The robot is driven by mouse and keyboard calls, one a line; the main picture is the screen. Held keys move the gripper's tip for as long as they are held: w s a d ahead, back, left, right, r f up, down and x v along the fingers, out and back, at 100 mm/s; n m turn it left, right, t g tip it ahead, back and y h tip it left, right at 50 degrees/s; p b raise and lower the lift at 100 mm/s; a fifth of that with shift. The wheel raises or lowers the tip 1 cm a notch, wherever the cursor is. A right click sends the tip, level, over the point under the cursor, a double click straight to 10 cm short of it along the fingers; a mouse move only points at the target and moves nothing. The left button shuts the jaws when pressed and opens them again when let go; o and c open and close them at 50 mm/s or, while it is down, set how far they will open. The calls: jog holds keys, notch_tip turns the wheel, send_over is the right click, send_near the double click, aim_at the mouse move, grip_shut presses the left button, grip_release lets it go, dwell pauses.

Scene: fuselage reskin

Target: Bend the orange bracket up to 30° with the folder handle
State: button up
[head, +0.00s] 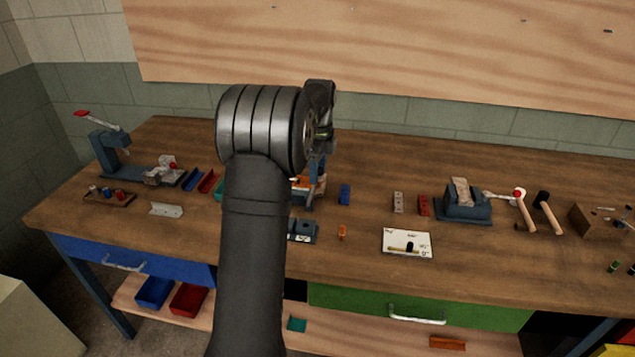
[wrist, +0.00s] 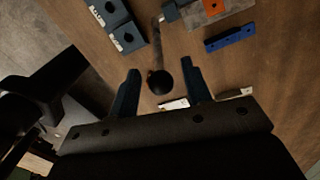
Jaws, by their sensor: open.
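My gripper (wrist: 161,90) is open, with one dark finger on each side of the knob. I cannot tell whether either finger touches it. The lever runs up to the bending folder (wrist: 172,12) at the top edge. An orange piece, apparently the bracket (wrist: 213,8), lies on the folder's grey plate and is cut off by the frame edge. In the head view my arm hides most of the folder (head: 311,196) and the handle.
A blue bar (wrist: 230,38) and a labelled blue block (wrist: 115,25) lie near the folder.

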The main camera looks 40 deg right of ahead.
jog(key=shift+s+a+f, duration=0.1)
jog(key=shift+f, duration=2.05)
jog(key=shift+c, duration=0.3)
grip_shut()
